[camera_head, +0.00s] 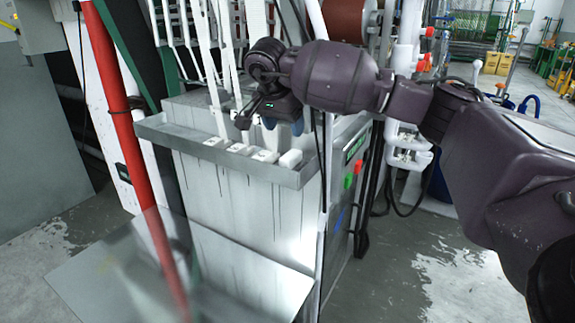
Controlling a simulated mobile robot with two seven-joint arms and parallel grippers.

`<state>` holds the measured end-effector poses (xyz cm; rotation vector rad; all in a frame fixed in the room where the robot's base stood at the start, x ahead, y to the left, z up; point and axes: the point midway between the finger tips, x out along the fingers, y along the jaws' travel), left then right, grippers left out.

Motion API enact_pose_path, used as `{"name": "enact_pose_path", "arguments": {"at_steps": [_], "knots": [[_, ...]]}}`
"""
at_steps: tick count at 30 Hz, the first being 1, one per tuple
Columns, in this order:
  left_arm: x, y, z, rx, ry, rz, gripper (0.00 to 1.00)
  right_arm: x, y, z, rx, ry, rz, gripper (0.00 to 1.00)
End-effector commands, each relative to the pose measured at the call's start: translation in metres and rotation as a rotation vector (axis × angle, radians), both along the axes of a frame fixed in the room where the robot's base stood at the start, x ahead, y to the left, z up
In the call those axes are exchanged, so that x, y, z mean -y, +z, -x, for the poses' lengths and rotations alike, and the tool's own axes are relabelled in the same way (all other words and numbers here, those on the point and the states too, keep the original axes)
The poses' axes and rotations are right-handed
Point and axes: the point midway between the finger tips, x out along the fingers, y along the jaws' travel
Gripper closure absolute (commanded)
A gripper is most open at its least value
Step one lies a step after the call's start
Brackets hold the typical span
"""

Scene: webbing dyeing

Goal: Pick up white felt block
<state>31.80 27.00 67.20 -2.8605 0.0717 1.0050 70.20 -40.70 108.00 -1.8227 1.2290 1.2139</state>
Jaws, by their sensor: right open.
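Several small white blocks sit in a row in the grey metal tray (222,170) along the front of the machine. The rightmost white block (291,158) looks plain. The others, such as a white block with a dark mark on top (265,156), lie to its left. I cannot tell for certain which is felt. My right gripper (270,122) is open and points down above and behind the row, apart from the front blocks. What lies directly beneath its fingers is partly hidden. My left gripper is not in view.
White webbing straps (207,55) hang down into the machine (240,215) left of my gripper. A red post (125,120) stands at left. A control panel with green and red buttons (352,175) is on the machine's right side. The floor at right is wet.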

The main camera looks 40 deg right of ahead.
Motion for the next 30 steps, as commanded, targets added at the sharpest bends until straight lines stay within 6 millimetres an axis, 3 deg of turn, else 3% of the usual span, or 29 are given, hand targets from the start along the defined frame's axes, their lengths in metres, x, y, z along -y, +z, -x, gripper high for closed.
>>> {"name": "enact_pose_path", "arguments": {"at_steps": [12, 20, 30], "knots": [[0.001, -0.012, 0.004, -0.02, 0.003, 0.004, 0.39, 0.016, -0.048, -0.008, -0.007, 0.008, -0.004, 0.34], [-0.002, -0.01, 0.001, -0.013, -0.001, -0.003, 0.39, 0.023, -0.061, -0.01, -0.003, 0.007, -0.003, 0.34], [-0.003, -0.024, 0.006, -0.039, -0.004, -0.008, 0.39, 0.04, -0.1, -0.016, -0.005, 0.008, -0.003, 0.34]]}}
